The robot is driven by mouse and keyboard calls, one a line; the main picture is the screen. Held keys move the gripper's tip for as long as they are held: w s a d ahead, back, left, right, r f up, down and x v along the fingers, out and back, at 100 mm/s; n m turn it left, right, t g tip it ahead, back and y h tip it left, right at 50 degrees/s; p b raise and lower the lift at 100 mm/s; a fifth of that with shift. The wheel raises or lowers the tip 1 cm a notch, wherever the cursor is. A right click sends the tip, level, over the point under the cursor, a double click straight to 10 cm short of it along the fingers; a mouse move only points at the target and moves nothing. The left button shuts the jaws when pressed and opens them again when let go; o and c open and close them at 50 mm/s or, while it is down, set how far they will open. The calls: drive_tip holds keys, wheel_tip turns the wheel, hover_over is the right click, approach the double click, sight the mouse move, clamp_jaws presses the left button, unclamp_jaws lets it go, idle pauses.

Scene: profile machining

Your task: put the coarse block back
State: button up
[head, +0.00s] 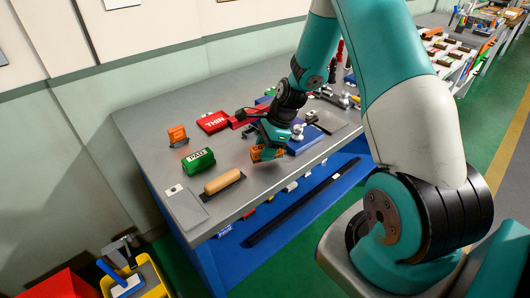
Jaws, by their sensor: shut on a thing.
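My gripper (268,150) is low over the near middle of the grey workbench (150,120). It is shut on a small orange-brown block (262,154), which the fingers partly cover. No label can be read on this block, and I cannot tell whether it touches the bench top. Another orange block (177,133) stands at the back left of the bench, by a small dark piece.
A green labelled block (198,160), a wooden-handled trowel (222,182) and a grey plate (184,207) lie left of my gripper. A red THIN block (213,121) is behind. A blue plate (303,139) is to the right. A yellow bin (152,275) stands on the floor.

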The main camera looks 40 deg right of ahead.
drive_tip(key=shift+f, duration=0.95)
drive_tip(key=shift+f, duration=0.15)
drive_tip(key=o, duration=1)
